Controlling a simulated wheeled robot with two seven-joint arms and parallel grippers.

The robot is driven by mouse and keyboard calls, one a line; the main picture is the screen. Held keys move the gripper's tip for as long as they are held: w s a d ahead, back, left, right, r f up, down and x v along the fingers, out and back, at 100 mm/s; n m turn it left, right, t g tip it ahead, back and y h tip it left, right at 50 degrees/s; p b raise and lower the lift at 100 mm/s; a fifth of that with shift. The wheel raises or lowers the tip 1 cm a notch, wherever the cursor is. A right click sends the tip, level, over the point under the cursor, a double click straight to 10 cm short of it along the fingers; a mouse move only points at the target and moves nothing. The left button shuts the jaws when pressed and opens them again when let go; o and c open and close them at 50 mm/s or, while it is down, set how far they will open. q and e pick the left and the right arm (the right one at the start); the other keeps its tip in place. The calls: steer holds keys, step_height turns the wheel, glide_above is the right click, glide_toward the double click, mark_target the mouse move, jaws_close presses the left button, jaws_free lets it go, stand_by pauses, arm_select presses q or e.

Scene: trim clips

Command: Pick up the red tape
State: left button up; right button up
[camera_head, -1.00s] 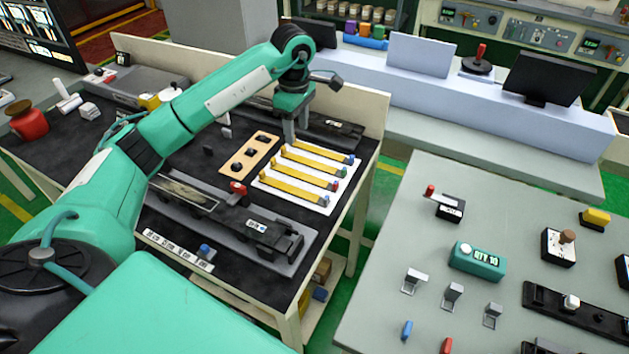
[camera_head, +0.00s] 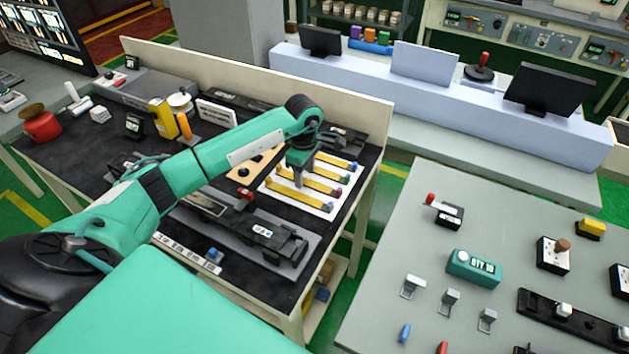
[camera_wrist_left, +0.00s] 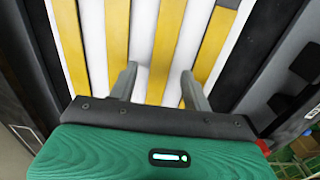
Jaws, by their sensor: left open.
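Several yellow tape strips lie side by side on a white board (camera_head: 325,211), each with a small coloured end. The red tape appears to be the strip with the red end (camera_head: 338,192); the ends are tiny, and none show in the wrist view. My left gripper (camera_head: 300,183) points down over the left part of the strips. In the left wrist view its open fingers (camera_wrist_left: 159,70) stand on either side of one yellow strip (camera_wrist_left: 168,45), with nothing held. I cannot tell that strip's colour end or whether the fingers touch the board. My right gripper is not in view.
A tan board with black parts (camera_head: 243,167) lies left of the strips. A grey fixture (camera_head: 262,232) with black blocks lies in front. A low cream wall (camera_head: 270,85) runs behind the bench. A separate grey table (camera_head: 400,235) stands to the right.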

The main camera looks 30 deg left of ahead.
arm_select(q)
steer(key=shift+f, duration=0.45)
steer(key=c, duration=1)
steer(key=shift+c, duration=0.3)
steer(key=shift+r, duration=0.15)
